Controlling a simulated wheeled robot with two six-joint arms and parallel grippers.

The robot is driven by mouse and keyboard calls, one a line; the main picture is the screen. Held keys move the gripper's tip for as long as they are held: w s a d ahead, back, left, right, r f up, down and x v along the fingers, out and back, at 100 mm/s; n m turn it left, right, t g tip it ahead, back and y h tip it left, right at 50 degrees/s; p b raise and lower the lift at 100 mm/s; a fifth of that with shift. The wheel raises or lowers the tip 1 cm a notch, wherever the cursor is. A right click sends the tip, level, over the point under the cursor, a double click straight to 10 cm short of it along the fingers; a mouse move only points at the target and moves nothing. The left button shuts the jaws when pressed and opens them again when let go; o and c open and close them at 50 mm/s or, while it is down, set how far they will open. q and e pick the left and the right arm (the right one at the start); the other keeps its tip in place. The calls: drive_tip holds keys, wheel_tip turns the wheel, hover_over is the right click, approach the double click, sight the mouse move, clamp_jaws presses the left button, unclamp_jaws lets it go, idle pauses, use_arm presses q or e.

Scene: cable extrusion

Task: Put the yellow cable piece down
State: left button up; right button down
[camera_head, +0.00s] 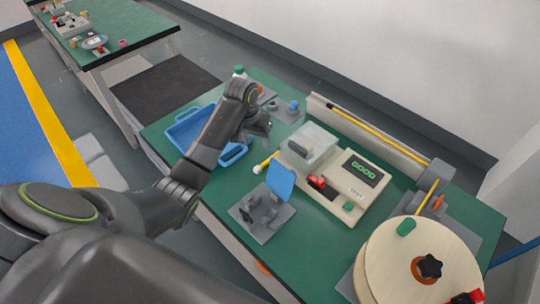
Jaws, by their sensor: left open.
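A short yellow piece (268,161) with a pale end shows at the left side of the white machine, behind the blue plate. I cannot tell whether it lies loose or touches the machine. My left gripper (266,126) is above the table between the blue tray (179,117) and the machine. It is open, small in view and partly hidden by its own wrist, and I see no cable between its fingers. It is apart from the short yellow piece, on its far side. A long yellow cable (372,127) lies along the pale channel at the back. My right gripper is not in view.
The white machine (345,205) has a display reading "GOOD" and a clear cover. A grey fixture (263,222) with a blue plate (281,178) stands at the front. A large cable spool (385,258) fills the lower right. Green table (300,258) is bare between fixture and spool.

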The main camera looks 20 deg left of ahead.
use_arm(q)
wheel_tip(320, 180, up, 5)
drive_tip(key=d+m+g+p, duration=0.1)
drive_tip(key=m+g, duration=0.1)
drive_tip(key=m, duration=0.2)
drive_tip(key=b, duration=0.5)
hover_over(258, 167)
wheel_tip(258, 167, down, 6)
drive_tip(key=r, duration=0.1)
drive_tip(key=shift+m+y, duration=0.3)
drive_tip(key=shift+y, duration=0.1)
drive_tip(key=f, duration=0.4)
drive_tip(key=d+f+p, duration=0.1)
drive_tip(key=f, duration=0.2)
drive_tip(key=shift+w, duration=0.1)
drive_tip(key=shift+a+f+p, duration=0.1)
drive_tip(key=shift+a+f, duration=0.05)
drive_tip(key=shift+f, duration=0.8)
drive_tip(key=shift+a+f+p, duration=0.15)
drive_tip(key=shift+a+f, duration=0.05)
drive_tip(key=shift+f, duration=0.75)
drive_tip(key=shift+a+f+p, duration=0.1)
drive_tip(key=shift+a+f, duration=0.05)
drive_tip(key=shift+f, duration=0.8)
clamp_jaws()
drive_tip(key=shift+r, duration=0.15)
